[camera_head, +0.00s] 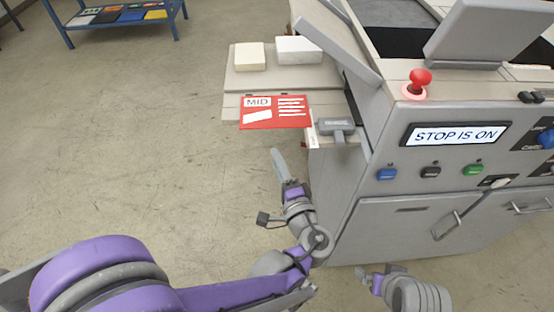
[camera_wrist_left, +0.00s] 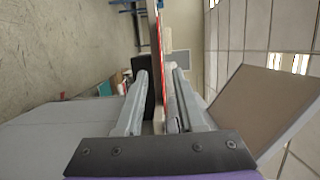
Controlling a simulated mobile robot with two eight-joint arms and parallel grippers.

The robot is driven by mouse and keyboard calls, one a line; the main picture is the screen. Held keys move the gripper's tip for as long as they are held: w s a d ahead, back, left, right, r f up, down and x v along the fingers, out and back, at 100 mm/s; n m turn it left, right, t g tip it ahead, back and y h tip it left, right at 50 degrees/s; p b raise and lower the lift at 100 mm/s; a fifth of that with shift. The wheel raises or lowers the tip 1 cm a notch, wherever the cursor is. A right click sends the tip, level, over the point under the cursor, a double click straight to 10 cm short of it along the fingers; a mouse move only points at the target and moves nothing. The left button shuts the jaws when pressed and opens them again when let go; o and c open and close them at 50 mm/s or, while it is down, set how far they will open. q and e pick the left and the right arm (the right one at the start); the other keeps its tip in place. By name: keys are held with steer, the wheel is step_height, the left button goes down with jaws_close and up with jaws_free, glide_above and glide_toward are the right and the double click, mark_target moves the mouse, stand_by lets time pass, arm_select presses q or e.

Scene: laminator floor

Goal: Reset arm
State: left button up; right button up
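My left gripper (camera_head: 279,162) is in front of the laminator's side shelf, below the red MID card (camera_head: 262,118) in the head view. In the left wrist view its two fingers (camera_wrist_left: 161,80) stand apart with a gap and nothing held between them. A dark block and the thin red edge of the card (camera_wrist_left: 160,40) show beyond the fingertips. A grey lever handle (camera_head: 336,126) sticks out from the machine to the right of the card. My right gripper (camera_head: 377,278) is low in front of the cabinet; its finger opening is unclear.
The grey laminator (camera_head: 415,170) fills the right side, with a "STOP IS ON" display (camera_head: 455,133), a red knob (camera_head: 420,78) and coloured buttons. Two pale blocks sit on the shelf (camera_head: 240,78). A blue rack (camera_head: 68,27) stands far left. The left floor is clear.

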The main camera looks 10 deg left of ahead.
arm_select(q)
steer(key=s+a+f+n+g+h+p, duration=0.35)
steer(key=s+a+n+g, duration=0.35)
steer(key=a, duration=0.4)
steer(key=s+d+n+g+h+p, duration=0.2)
steer(key=s+d+n+h, duration=0.2)
steer(key=s, duration=0.6)
steer(key=shift+n+g+h, duration=0.3)
steer(key=shift+g+h, duration=0.1)
steer(key=shift+h, duration=0.65)
steer(key=shift+a, duration=0.15)
